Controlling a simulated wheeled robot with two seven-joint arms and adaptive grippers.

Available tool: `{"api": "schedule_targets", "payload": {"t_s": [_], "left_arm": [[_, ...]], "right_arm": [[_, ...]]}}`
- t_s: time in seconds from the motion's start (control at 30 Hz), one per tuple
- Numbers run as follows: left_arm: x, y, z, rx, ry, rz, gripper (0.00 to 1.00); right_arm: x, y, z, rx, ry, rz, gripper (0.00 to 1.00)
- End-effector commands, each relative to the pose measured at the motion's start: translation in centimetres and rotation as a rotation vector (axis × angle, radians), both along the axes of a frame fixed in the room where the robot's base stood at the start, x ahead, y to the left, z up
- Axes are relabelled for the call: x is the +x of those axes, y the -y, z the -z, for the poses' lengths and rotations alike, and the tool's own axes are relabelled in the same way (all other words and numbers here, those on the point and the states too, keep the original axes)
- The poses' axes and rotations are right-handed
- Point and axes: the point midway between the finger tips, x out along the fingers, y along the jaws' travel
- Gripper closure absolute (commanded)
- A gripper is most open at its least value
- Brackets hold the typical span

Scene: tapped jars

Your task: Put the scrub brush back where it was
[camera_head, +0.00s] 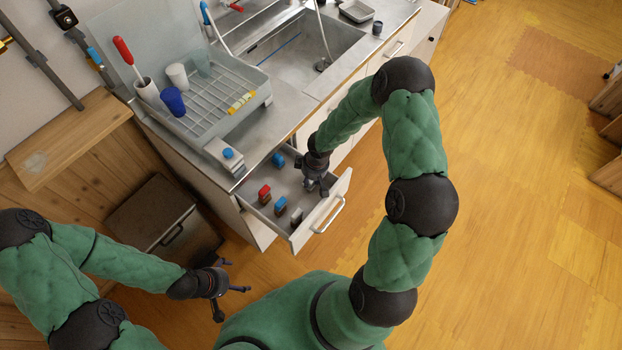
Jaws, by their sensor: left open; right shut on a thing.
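My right gripper (318,184) reaches down into an open drawer (302,236) below the counter. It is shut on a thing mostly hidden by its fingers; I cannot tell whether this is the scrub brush. Several small items stand in the drawer: a red-topped one (264,191), a blue-topped one (281,203) and a blue one (278,159) further back. I cannot make out a scrub brush for certain. My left gripper (232,277) is open and empty, low in front of the drawer, to its left.
A dark cabinet (150,212) stands left of the drawer. The wooden floor (500,200) on the right is clear.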

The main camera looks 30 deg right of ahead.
Motion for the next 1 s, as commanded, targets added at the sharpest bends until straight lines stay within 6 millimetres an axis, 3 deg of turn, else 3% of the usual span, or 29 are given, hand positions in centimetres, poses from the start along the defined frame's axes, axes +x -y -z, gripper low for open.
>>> {"api": "schedule_targets", "payload": {"t_s": [0.83, 0.87, 0.93, 1.0], "left_arm": [[0.0, 0.0, 1.3, 0.000, 0.000, 0.000, 0.00], [0.0, 0.0, 1.3, 0.000, 0.000, 0.000, 0.00], [0.0, 0.0, 1.3, 0.000, 0.000, 0.000, 0.00], [0.0, 0.0, 1.3, 0.000, 0.000, 0.000, 0.00]], "right_arm": [[-0.7, -0.3, 1.9, 0.008, -0.012, -0.010, 1.00], [-0.7, -0.3, 1.9, 0.008, -0.011, -0.011, 0.60], [-0.7, -0.3, 2.0, 0.008, -0.011, -0.011, 0.41], [-0.7, -0.3, 2.0, 0.007, -0.012, -0.012, 0.41]]}}
